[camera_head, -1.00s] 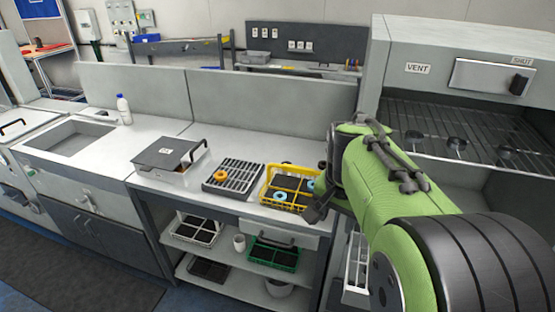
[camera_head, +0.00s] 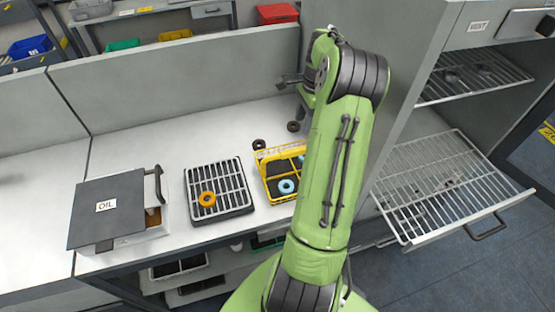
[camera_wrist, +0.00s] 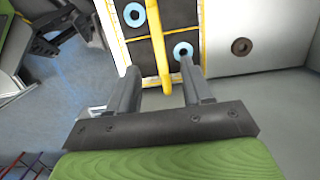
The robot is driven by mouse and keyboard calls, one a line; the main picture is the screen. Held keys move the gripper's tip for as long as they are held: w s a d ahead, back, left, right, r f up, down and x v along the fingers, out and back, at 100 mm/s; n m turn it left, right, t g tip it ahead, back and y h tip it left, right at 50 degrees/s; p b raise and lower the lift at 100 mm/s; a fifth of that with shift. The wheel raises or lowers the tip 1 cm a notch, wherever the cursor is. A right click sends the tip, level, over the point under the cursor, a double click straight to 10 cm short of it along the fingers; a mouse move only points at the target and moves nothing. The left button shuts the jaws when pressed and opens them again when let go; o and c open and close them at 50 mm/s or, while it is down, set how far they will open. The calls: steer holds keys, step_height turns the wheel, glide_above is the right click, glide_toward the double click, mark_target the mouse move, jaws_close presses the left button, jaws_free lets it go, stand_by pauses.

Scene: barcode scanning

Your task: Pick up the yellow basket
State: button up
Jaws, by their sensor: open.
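The yellow basket (camera_head: 264,162) stands on the counter, partly hidden by my arm in the head view. It has dark compartments, a blue ring (camera_head: 286,186) and a thin raised handle. In the wrist view the basket (camera_wrist: 202,20) is close ahead, with its yellow handle (camera_wrist: 158,45) and two blue rings (camera_wrist: 183,50) visible. My gripper (camera_wrist: 158,80) is open and empty. Its fingers point at the basket, and the handle appears between them, but I cannot tell how deep it sits. The gripper is not clearly visible in the head view.
A dark grate (camera_head: 218,187) with an orange ring (camera_head: 207,199) stands left of the basket. Further left is an OIL box (camera_head: 105,208). A pulled-out wire rack (camera_head: 450,185) is at right. The counter behind is mostly clear.

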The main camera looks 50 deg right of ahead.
glide_above(304, 149)
step_height(304, 149, down, 6)
steer(key=shift+r, duration=0.25)
steer(key=f, duration=0.3)
steer(key=w+a+f, duration=0.1)
steer(key=f, duration=0.6)
steer(key=shift+w+a+p, duration=0.15)
steer(key=shift+w+p, duration=0.15)
steer(key=shift+s, duration=0.1)
steer(key=shift+f+b, duration=0.25)
steer(key=shift+b, duration=0.05)
jaws_close()
stand_by(0.7)
